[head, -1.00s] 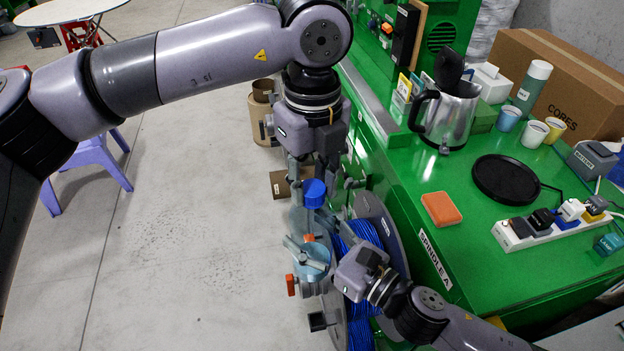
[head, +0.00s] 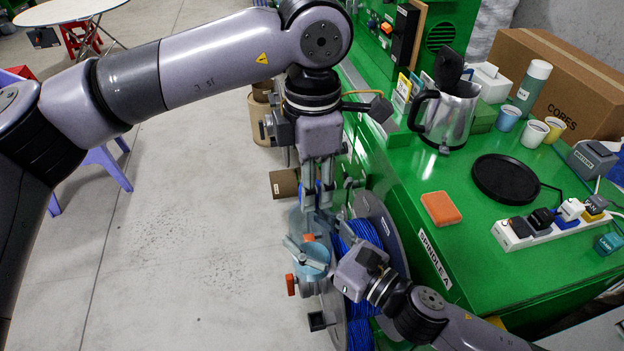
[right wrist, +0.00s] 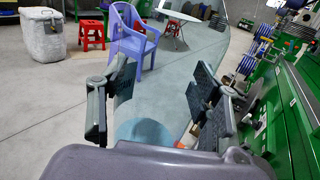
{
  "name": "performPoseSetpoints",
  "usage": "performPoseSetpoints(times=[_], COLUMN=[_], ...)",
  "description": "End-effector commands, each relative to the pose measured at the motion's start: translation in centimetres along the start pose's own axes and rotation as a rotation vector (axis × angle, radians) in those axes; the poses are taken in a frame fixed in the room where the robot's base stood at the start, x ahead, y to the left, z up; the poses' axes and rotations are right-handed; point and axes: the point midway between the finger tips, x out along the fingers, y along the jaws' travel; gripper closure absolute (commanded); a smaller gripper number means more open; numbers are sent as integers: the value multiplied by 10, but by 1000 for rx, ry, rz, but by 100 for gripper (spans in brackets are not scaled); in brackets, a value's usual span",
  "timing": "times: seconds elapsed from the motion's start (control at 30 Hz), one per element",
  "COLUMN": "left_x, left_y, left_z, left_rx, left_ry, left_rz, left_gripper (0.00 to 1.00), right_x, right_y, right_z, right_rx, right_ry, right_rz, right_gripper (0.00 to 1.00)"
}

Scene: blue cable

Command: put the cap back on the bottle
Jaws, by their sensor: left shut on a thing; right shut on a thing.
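My left gripper (head: 319,200) hangs down at the middle of the head view, shut on the blue cap (head: 308,187). Only slivers of the cap show beside the fingers. My right gripper (head: 323,219) reaches in from the lower right and is shut on the pale, see-through bottle (head: 299,221), just below the left fingers. Much of the bottle is hidden by the grippers. In the right wrist view a pale blue round shape, seemingly the bottle (right wrist: 145,132), sits between the spread fingers. Whether the cap touches the bottle's neck I cannot tell.
A spool of blue cable (head: 364,235) stands close beside both grippers. The green bench (head: 450,215) to the right holds a kettle (head: 450,115), cups and a power strip. Floor at left is open.

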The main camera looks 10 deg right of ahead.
Motion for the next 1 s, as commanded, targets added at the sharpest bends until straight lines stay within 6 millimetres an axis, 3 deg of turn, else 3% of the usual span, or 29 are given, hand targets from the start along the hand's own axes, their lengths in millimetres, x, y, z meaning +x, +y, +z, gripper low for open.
performPoseSetpoints(times=[0.4,0.5,0.63,0.67,1.0], left_x=[0,0,0,0,0], left_y=[1,1,1,1,1], left_z=[0,0,0,0,0], left_rx=[829,952,943,942,941], left_ry=[1,2,2,2,2], left_rz=[4,4,4,5,3], left_gripper=[100,100,100,68,46], right_x=[0,0,0,0,0], right_y=[1,1,2,2,1], right_z=[1,1,1,1,1], right_rx=[-2,-2,-3,-3,-2], right_ry=[-3,-3,-3,-3,-2], right_rz=[4,4,4,4,2], right_gripper=[100,100,100,100,100])
